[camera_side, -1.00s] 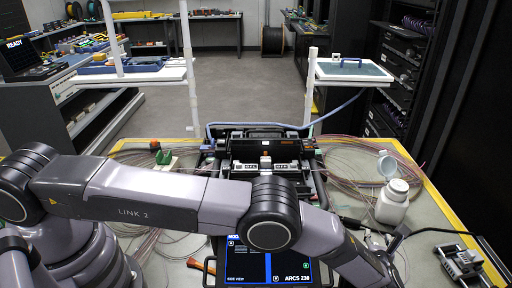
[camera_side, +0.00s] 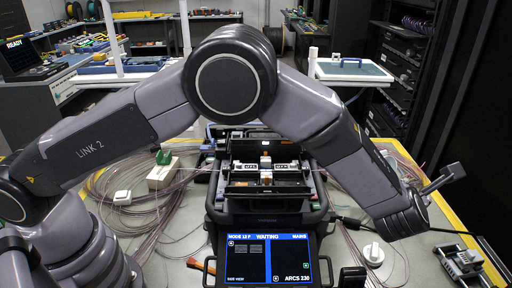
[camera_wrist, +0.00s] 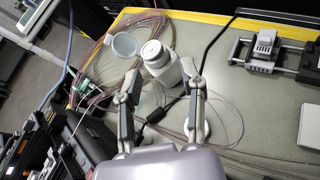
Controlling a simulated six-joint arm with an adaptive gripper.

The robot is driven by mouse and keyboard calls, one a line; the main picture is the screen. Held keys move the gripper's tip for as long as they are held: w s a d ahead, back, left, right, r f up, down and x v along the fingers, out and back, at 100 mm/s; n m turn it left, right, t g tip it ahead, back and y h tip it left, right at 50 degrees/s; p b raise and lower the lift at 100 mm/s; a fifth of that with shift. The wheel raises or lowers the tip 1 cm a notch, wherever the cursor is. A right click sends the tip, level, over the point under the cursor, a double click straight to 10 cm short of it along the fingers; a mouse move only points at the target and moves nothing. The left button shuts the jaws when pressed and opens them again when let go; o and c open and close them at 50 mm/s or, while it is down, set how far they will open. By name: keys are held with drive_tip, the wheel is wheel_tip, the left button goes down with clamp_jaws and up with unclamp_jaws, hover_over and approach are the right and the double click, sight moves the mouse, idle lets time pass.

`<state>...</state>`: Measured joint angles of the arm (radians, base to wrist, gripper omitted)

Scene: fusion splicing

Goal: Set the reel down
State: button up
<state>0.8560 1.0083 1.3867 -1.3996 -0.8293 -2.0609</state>
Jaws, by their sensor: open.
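A small white round piece (camera_side: 374,254), likely the reel, lies flat on the table right of the splicer in the side view. In the wrist view its white rim (camera_wrist: 204,129) shows partly behind the right finger. My gripper (camera_wrist: 160,76) is open, with nothing between its fingers. The fingers are spread near the white bottle (camera_wrist: 160,60), which stands beyond them. In the side view the arm's wrist hides the fingers and the bottle.
The splicer (camera_side: 266,214) with its lit screen (camera_side: 265,258) stands at centre. A clear cup (camera_wrist: 124,45) is beside the bottle. A metal clamp device (camera_side: 463,262) sits at right. Loose fibre coils (camera_side: 105,212) and a black cable (camera_wrist: 213,47) cross the table.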

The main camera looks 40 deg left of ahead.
drive_tip(key=w+a+r+m+h, duration=0.1)
drive_tip(key=a+r+m+h, duration=0.2)
drive_tip(key=r, duration=0.4)
drive_tip(key=w+a+r+m+h, duration=0.1)
drive_tip(key=a+r+m, duration=0.25)
drive_tip(key=r, duration=0.25)
drive_tip(key=s+a+r+m+g+h, duration=0.2)
drive_tip(key=s+a+r+m, duration=0.6)
drive_tip(key=a+r+m, duration=0.35)
drive_tip(key=s+a+f+m+g+y, duration=0.2)
drive_tip(key=s+a+m, duration=0.6)
drive_tip(key=s, duration=0.7)
drive_tip(key=s+a+f+m+g+y, duration=0.3)
drive_tip(key=s+a+m, duration=0.4)
drive_tip(key=s+a, duration=0.6)
drive_tip(key=s, duration=0.3)
drive_tip(key=shift+s+f+m+g, duration=0.2)
drive_tip(key=shift+s+m+g, duration=0.1)
drive_tip(key=shift+m, duration=0.1)
